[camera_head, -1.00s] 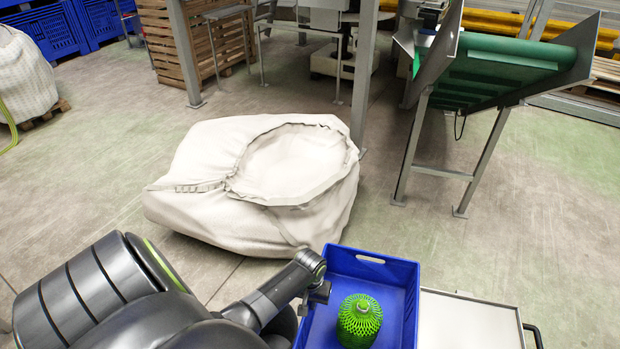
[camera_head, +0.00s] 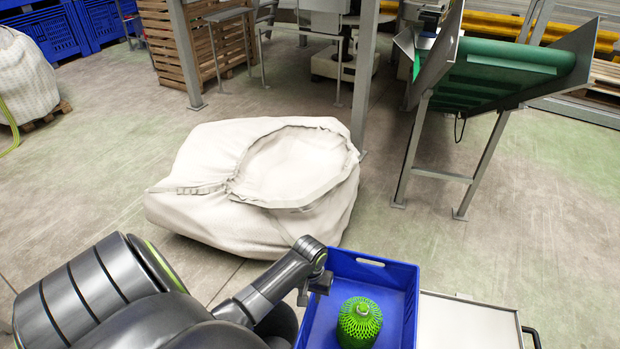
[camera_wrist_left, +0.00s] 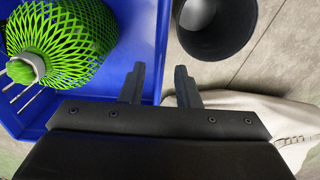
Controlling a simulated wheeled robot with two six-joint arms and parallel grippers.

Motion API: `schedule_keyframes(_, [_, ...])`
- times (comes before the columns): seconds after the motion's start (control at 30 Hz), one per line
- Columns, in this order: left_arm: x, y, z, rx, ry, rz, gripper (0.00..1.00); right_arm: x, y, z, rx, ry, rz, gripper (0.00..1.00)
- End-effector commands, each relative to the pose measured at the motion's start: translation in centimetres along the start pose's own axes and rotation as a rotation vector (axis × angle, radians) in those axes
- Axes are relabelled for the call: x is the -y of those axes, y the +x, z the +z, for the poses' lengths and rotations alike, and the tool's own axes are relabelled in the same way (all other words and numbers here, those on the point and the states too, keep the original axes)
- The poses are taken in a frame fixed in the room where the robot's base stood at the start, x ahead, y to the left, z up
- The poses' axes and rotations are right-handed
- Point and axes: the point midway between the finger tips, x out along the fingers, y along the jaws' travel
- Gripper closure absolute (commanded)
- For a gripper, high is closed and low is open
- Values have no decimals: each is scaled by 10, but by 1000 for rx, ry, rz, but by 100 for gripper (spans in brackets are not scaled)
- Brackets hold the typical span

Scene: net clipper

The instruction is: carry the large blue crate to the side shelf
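The blue crate (camera_head: 398,300) is at the bottom centre of the head view, cut off by the lower edge. A green netted item (camera_head: 359,322) stands in it and also shows in the left wrist view (camera_wrist_left: 62,45). My left gripper (camera_head: 312,291) is at the crate's left wall near its far corner. In the left wrist view its two fingers (camera_wrist_left: 160,84) are apart, with the crate's wall (camera_wrist_left: 157,45) running up between them; I cannot tell whether they touch it. My right gripper is not in view. I cannot tell which surface is the side shelf.
A flat white-topped surface (camera_head: 468,322) adjoins the crate's right side. A big white sack (camera_head: 225,190) lies on the floor beyond the crate. A conveyor with a green belt (camera_head: 510,70) stands at the upper right. Open floor (camera_head: 535,230) lies to the right.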

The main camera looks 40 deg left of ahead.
Motion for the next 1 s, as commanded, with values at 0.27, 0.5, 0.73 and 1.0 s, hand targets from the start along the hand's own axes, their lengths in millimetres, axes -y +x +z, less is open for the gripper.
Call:
schedule_keyframes(0.27, [0, -46, -1, -2, 1, 0, 71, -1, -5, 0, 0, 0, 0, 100])
schedule_keyframes(0.5, [0, -56, 0, 0, 0, -1, 71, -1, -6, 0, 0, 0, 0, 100])
schedule_keyframes(0.73, [0, -56, 0, 0, 0, -1, 71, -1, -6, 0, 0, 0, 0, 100])
schedule_keyframes(1.0, [0, -55, 0, 0, 0, -1, 71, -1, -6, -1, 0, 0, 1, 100])
